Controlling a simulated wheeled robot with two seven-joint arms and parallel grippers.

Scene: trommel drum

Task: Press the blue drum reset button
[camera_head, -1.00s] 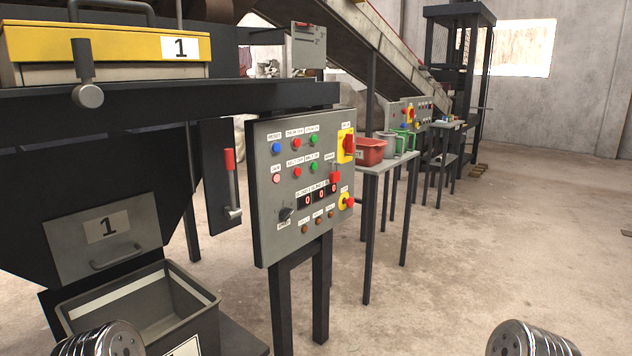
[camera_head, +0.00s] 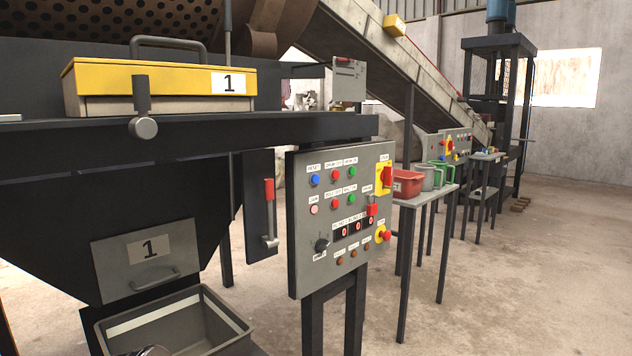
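The blue button (camera_head: 315,180), under a label that seems to read RESET, is at the upper left of the grey control panel (camera_head: 300,255). The panel stands on dark legs at the middle of the head view. Red and green buttons sit to the right of the blue one, with a pale pink button below it. Nothing covers the blue button. Neither gripper shows in the view. A rounded metal part at the bottom edge, in front of the grey bin, looks like part of my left arm.
A red-handled lever (camera_head: 269,215) is just left of the panel. A grey bin (camera_head: 225,325) stands below at the left. A small table (camera_head: 424,198) with a red container (camera_head: 407,184) and cups is to the right. The floor at the right is clear.

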